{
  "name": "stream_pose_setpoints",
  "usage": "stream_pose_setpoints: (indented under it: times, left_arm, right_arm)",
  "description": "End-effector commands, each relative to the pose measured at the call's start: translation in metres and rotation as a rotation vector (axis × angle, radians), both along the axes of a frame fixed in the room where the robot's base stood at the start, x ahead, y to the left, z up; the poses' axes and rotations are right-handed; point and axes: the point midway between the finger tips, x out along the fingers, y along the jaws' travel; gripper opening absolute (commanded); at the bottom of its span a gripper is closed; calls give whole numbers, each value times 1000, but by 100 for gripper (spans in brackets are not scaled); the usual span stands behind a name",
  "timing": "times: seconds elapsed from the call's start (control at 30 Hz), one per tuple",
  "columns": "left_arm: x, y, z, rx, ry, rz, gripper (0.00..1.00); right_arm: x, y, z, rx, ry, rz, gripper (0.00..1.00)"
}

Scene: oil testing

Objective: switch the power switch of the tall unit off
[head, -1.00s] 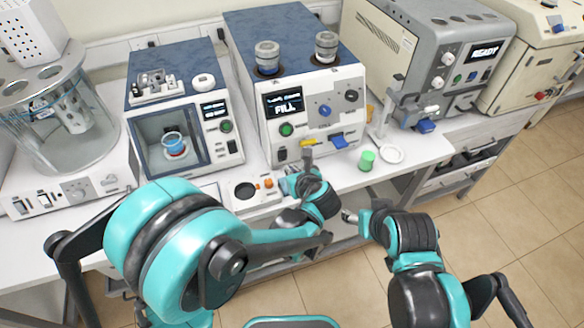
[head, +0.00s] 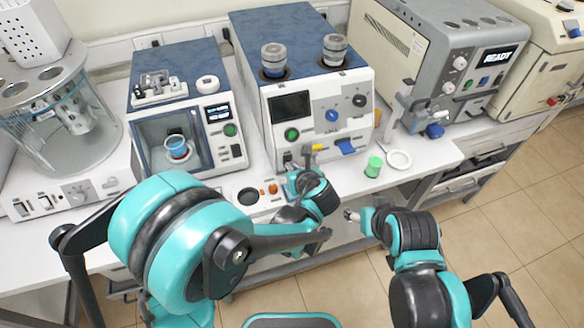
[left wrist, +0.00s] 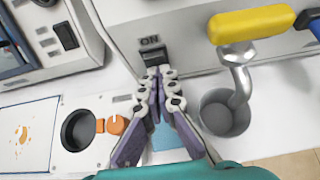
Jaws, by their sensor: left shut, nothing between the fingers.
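The tall unit (head: 300,107) has a blue top and a white front, and stands at the middle of the bench in the head view. Its screen (head: 292,106) is dark. Its black power switch (left wrist: 153,56), under the label ON, shows at the top middle of the left wrist view. My left gripper (left wrist: 160,72) is shut and empty, its fingertips at the lower edge of the switch; they hide part of it, and I cannot tell whether they touch. My right gripper (head: 350,215) is in front of the bench, away from the unit; its fingers are too small to read.
A yellow-handled valve (left wrist: 252,24) sits close to the right of my left gripper, above a grey cup (left wrist: 222,112). A small panel with an orange knob (left wrist: 116,124) is to the left. A green cup (head: 374,167) and a white ring (head: 398,160) are on the bench.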

Motion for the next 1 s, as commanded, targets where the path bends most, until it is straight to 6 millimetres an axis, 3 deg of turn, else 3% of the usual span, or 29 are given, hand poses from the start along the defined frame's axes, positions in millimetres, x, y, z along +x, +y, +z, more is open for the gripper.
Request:
stream_pose_setpoints:
  times: [0.43, 1.0]
  left_arm:
    - [1, 0, 17, 1, -2, 1, 0]
    - [-3, -2, 19, 1, -2, 2, 0]
  right_arm:
    - [0, 0, 11, 0, 0, 0, 60]
    - [0, 0, 11, 0, 0, 0, 60]
